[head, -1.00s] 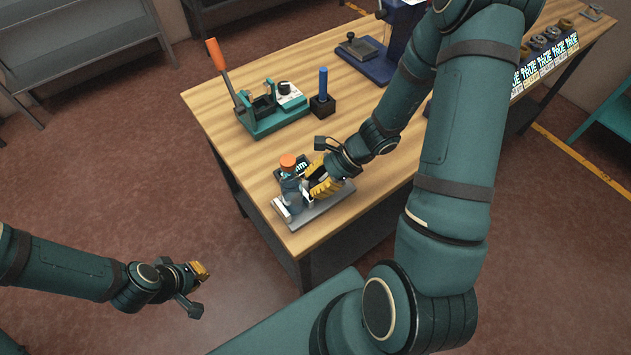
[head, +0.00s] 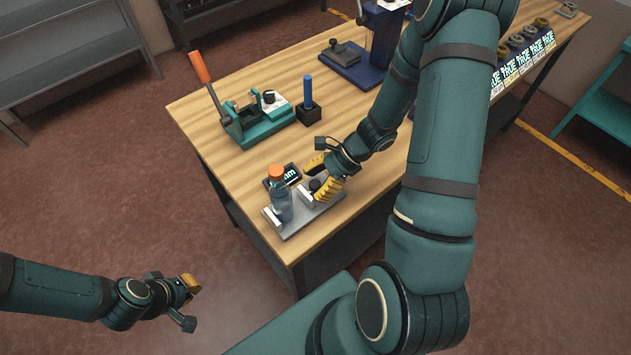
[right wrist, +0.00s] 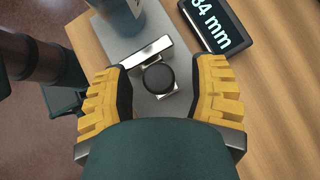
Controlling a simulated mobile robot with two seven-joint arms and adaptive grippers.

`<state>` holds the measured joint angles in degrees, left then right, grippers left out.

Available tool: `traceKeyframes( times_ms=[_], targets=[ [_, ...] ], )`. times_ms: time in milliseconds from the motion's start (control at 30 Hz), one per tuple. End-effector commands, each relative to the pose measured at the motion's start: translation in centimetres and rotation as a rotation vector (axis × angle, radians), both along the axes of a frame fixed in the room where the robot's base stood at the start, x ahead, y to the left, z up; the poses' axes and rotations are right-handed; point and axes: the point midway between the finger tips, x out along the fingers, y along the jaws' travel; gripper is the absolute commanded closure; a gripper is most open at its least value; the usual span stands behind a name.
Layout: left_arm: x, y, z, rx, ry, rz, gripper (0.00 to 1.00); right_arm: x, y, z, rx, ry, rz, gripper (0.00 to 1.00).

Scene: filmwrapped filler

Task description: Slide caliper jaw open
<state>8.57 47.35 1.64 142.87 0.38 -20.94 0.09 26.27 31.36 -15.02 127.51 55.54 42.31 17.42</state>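The caliper is a grey metal base (head: 296,228) on the table's near corner, with a pale sliding jaw carrying a black knob (right wrist: 158,78). A blue-grey bottle (head: 281,206) with an orange cap stands upright at the base's left part. The jaw (right wrist: 145,52) is apart from the bottle in the head view. A dark display (right wrist: 212,22) beside the base shows "mm"; its first digit is partly cut off. My right gripper (head: 324,175) is open, its yellow fingers on either side of the knob with gaps. My left gripper (head: 190,284) hangs off the table; its opening is unclear.
A green fixture (head: 258,124) with an orange lever and a blue-handled tool in a black block (head: 309,112) stand farther back on the wooden table (head: 215,160). A blue press (head: 372,68) and several rings stand beyond. The table's left side is clear.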

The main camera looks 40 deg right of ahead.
Motion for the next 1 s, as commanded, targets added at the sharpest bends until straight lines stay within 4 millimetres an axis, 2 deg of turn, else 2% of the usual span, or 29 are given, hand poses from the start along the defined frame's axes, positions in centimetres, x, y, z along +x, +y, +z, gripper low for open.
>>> traceKeyframes(
  times_ms=[267,700,1000],
  targets=[
    [0.0,0.0,0.0,0.000,0.000,0.000,1.00,-0.1,-0.6,0.7,-0.001,-0.002,-0.002,0.42],
    [0.0,0.0,0.0,0.000,0.000,0.000,1.00,-1.9,-6.2,6.5,-0.002,-0.003,-0.002,0.42],
    [0.0,0.0,0.0,0.000,0.000,0.000,1.00,-2.6,-8.1,8.5,0.000,-0.001,-0.001,0.42]
  ],
)
